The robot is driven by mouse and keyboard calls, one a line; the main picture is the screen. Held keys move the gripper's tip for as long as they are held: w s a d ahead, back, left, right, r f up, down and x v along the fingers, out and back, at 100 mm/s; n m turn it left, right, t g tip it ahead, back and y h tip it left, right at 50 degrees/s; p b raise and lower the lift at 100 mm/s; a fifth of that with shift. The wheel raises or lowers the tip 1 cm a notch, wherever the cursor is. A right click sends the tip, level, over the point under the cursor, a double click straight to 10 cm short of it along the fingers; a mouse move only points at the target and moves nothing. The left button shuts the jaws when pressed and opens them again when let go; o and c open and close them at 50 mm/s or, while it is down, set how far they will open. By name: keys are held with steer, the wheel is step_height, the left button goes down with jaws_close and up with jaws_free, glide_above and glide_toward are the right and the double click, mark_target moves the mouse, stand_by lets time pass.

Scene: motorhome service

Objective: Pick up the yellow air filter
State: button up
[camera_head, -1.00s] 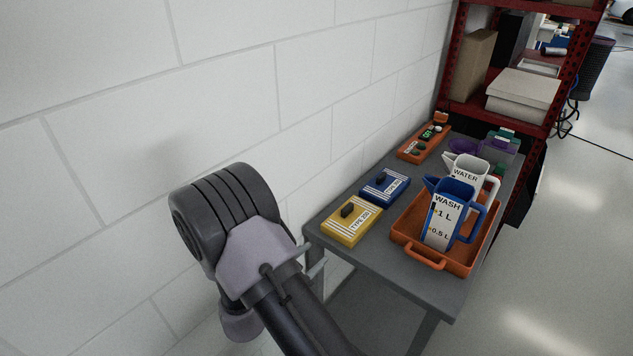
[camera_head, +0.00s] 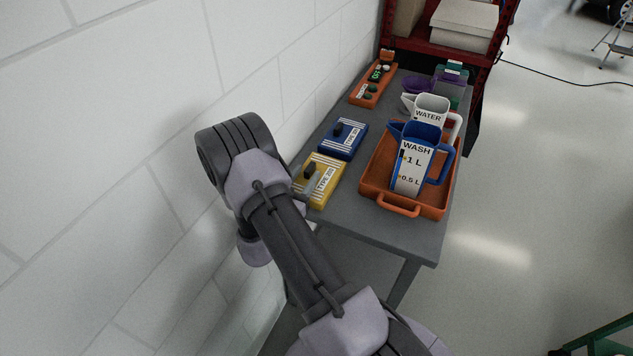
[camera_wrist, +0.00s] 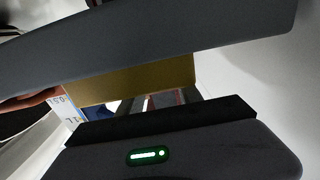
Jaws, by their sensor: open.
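The yellow air filter (camera_head: 324,181), labelled TYPE 200 with a dark knob on top, lies near the left front corner of the grey table (camera_head: 362,225). My gripper (camera_wrist: 152,88) is open in the wrist view, its dark jaws above and below in the picture. A yellow face of the filter (camera_wrist: 130,80) shows in the gap between them. In the head view my arm covers most of the gripper; part of it shows at the filter's left side. I cannot tell whether a jaw touches the filter.
A blue filter box (camera_head: 344,138) lies just behind the yellow one. An orange tray (camera_head: 433,208) to the right holds a WASH jug (camera_head: 412,165). A WATER jug (camera_head: 428,112) and an orange device (camera_head: 374,84) stand farther back. The white wall (camera_head: 130,150) is close on the left.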

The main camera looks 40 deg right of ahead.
steer(key=shift+x, duration=1)
steer(key=shift+a, duration=0.1)
jaws_close()
steer(key=shift+r, duration=0.1)
